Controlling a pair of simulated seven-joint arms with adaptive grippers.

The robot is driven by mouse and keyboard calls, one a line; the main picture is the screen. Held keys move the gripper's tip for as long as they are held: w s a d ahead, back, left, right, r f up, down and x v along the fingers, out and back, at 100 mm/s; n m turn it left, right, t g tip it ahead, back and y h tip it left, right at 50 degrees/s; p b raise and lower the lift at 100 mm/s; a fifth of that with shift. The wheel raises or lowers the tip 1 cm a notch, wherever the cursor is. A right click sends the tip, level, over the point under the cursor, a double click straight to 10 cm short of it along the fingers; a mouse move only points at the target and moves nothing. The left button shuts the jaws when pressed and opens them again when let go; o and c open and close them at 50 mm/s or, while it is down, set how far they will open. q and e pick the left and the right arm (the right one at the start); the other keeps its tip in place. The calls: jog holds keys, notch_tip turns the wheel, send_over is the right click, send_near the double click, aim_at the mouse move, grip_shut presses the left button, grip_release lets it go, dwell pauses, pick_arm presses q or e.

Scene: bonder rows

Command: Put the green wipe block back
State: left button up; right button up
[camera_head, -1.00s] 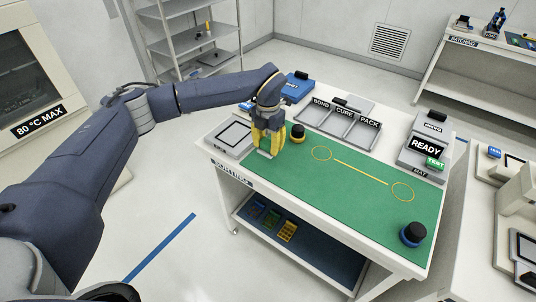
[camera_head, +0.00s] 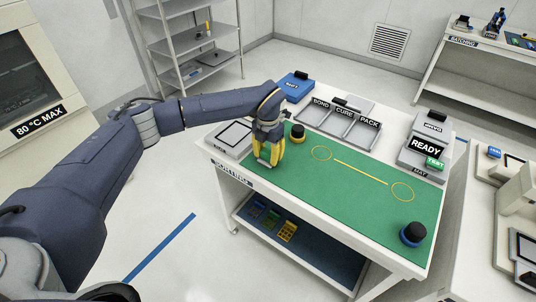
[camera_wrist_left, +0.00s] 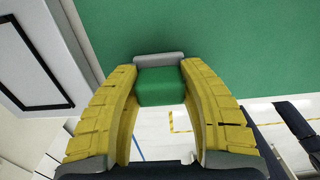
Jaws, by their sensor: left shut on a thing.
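My left gripper (camera_head: 265,161) has yellow fingers and is over the front left part of the green mat (camera_head: 345,205) on the workbench. In the left wrist view the gripper (camera_wrist_left: 160,82) is shut on the green wipe block (camera_wrist_left: 160,90), which has a grey strip along its far edge. The block sits between the two fingers, with the mat behind it. In the head view the fingers mostly hide the block. I cannot tell its exact height above the mat. My right gripper is not in view.
Behind are a blue box (camera_head: 296,87) and a BOND, CURE, PACK tray (camera_head: 340,127). A blue and black knob (camera_head: 412,235) stands front right; the middle mat is clear.

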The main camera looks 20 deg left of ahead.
aim_at(268, 151)
pick_arm(q)
jog(key=o, duration=1.2)
notch_tip(268, 151, up, 12)
jog(key=shift+r, duration=0.1)
